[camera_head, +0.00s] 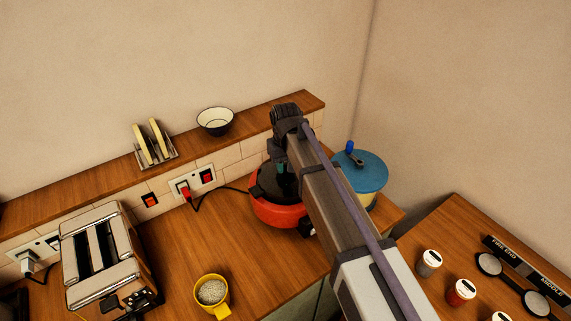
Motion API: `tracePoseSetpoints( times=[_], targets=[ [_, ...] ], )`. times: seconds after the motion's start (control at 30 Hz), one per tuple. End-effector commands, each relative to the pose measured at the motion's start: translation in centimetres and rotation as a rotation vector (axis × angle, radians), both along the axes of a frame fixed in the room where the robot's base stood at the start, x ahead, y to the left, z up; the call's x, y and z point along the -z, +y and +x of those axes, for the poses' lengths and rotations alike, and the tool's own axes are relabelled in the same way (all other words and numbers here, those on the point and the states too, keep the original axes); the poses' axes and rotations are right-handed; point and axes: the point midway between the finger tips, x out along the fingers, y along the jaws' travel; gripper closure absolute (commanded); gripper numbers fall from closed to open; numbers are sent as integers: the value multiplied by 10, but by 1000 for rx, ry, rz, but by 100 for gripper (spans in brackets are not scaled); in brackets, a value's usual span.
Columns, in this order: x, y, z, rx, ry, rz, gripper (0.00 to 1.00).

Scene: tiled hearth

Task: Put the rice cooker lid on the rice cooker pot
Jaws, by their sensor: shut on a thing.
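The rice cooker pot (275,213) is red and stands on the wooden counter near the back wall, right of centre. The dark, rounded rice cooker lid (268,184) is over the pot's opening. I cannot tell whether it rests on the rim or is held just above it. My gripper (281,168) is at the top of the lid, shut on it, with a small teal part showing there. My arm comes in from the lower right and hides the right side of the pot and lid.
A canister with a blue lid (365,169) stands right behind my arm. A toaster (103,258) and a yellow mug (211,292) are at left and front. A bowl (215,121) and toast rack (154,145) sit on the ledge. A cord runs from the wall plug (185,190) toward the pot.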

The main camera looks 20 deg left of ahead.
Motion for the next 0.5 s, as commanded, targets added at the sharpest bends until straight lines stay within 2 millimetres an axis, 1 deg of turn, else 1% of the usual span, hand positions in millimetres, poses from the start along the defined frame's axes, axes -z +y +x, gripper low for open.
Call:
tracePoseSetpoints(
  times=[0.37, 0.4, 0.5],
  targets=[
    [0, 0, 0, 0, 0, 0, 95],
    [0, 0, 0, 0, 0, 0, 69],
    [0, 0, 0, 0, 0, 0, 60]
  ],
)
